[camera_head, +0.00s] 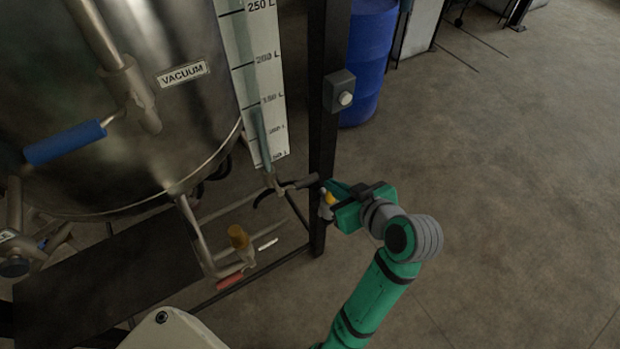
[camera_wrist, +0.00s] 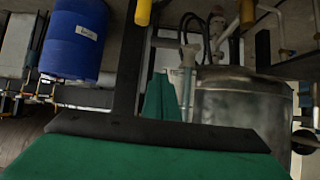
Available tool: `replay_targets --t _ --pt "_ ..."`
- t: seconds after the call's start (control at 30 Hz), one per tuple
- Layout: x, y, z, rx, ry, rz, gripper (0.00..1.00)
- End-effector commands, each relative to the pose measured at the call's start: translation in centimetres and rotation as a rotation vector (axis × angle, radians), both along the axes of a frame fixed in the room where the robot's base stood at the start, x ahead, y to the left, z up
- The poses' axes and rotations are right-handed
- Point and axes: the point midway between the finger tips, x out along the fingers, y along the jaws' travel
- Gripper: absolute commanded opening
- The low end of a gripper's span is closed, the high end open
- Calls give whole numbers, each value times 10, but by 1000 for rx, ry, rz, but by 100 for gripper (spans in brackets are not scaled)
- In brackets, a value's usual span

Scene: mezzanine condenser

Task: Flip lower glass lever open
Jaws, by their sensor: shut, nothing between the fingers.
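The sight glass with its white litre scale (camera_head: 258,80) stands beside the steel tank. At its lower end is a small valve fitting (camera_head: 272,180). A grey lever-like bar (camera_head: 303,183) runs from this fitting to the right, roughly level, toward the dark post. My gripper (camera_head: 328,190) is shut and empty, just at the right end of this bar. I cannot tell whether they touch. In the wrist view my green fingers (camera_wrist: 161,98) point away from the camera and are together. The lever cannot be made out clearly there.
A dark upright post (camera_head: 322,140) with a switch box (camera_head: 340,92) stands close to my gripper. The steel tank (camera_head: 120,150) fills the left. A blue drum (camera_head: 367,60) stands behind. An orange-topped valve (camera_head: 238,237) sits lower left. Floor at the right is clear.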

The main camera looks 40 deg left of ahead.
Motion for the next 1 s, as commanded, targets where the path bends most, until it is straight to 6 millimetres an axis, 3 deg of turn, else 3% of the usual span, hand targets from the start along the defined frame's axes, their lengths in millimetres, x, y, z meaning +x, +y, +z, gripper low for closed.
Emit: replay_targets --t 0.6,1.0 --pt "0 6 3 -16 -8 36 0" --pt "20 55 -33 -17 -6 36 0"
